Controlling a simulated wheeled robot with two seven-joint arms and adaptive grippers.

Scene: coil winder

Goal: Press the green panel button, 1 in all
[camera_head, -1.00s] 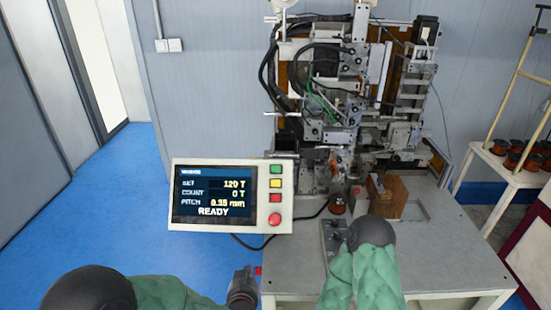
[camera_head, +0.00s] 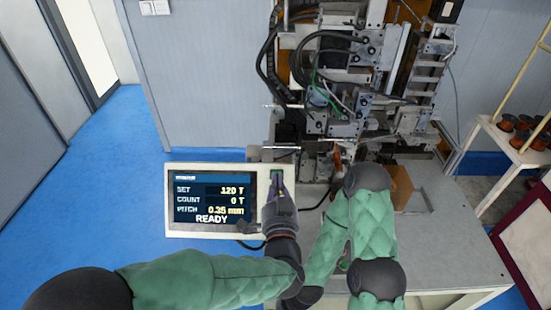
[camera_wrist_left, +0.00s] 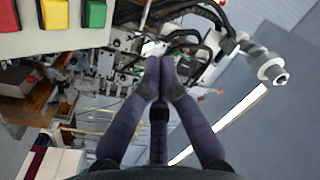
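The control panel (camera_head: 205,168) stands left of the winder, and its screen (camera_head: 212,198) reads READY with COUNT 0 T. The green button (camera_head: 277,173) is at the top of its button column. In the left wrist view the green button (camera_wrist_left: 95,14) is at the upper left, beside the yellow (camera_wrist_left: 54,13) and red (camera_wrist_left: 8,15) ones. My left gripper (camera_head: 278,186) is in front of the panel, its tips close to the green button; I cannot tell if they touch. Its fingers (camera_wrist_left: 159,68) are together and empty. It hides the lower buttons in the head view. My right gripper is not visible.
The coil winder (camera_head: 345,80) stands on a grey table (camera_head: 450,235) right of the panel. My right arm is folded over the table's front. A rack with copper spools (camera_head: 522,135) is at the far right. Blue floor lies open at the left.

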